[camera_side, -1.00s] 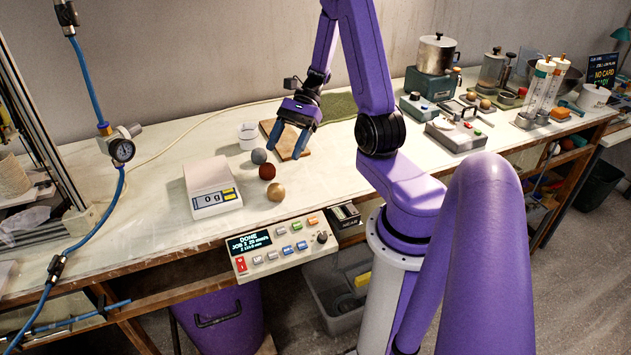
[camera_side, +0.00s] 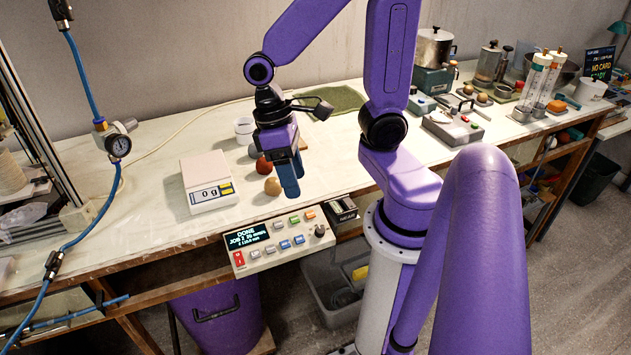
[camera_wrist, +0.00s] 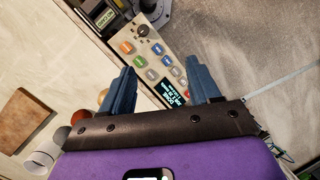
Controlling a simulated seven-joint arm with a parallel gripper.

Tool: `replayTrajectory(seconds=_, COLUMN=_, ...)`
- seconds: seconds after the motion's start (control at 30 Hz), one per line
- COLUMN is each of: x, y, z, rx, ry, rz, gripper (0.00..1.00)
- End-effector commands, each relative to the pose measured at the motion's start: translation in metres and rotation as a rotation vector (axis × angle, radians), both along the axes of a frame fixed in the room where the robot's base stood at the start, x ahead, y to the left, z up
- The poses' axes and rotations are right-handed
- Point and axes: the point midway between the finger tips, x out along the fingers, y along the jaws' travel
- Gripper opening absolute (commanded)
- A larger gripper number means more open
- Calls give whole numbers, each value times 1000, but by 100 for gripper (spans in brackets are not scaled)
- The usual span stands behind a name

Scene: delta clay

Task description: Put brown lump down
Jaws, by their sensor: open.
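Three small balls of clay lie in a row on the bench: a tan-brown lump (camera_side: 272,187) nearest the front, a reddish-brown lump (camera_side: 263,167) behind it, and a grey one (camera_side: 253,151) farthest back. My gripper (camera_side: 291,184) points down just right of the tan-brown lump, with blue fingers apart and nothing seen between them. In the wrist view my gripper (camera_wrist: 167,80) has its fingers spread over the bench's front edge and control panel.
A white scale (camera_side: 208,186) reading 0 g stands left of the lumps. A control panel (camera_side: 278,243) showing DONE hangs on the bench's front edge. A white cup (camera_side: 244,128) stands behind the lumps. A brown board (camera_wrist: 24,119) lies flat. Bare bench lies between scale and lumps.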

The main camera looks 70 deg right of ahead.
Motion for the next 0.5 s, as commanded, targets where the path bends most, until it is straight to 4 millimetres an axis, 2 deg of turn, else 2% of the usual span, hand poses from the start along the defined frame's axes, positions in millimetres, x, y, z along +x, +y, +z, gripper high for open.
replayTrajectory(seconds=0.1, x=-17, y=11, z=6, rx=6, ry=-86, rz=224, gripper=62)
replayTrajectory(seconds=0.3, x=-41, y=25, z=15, rx=33, ry=-216, rz=554, gripper=62)
replayTrajectory(seconds=0.5, x=-56, y=33, z=21, rx=60, ry=-292, rz=745, gripper=62)
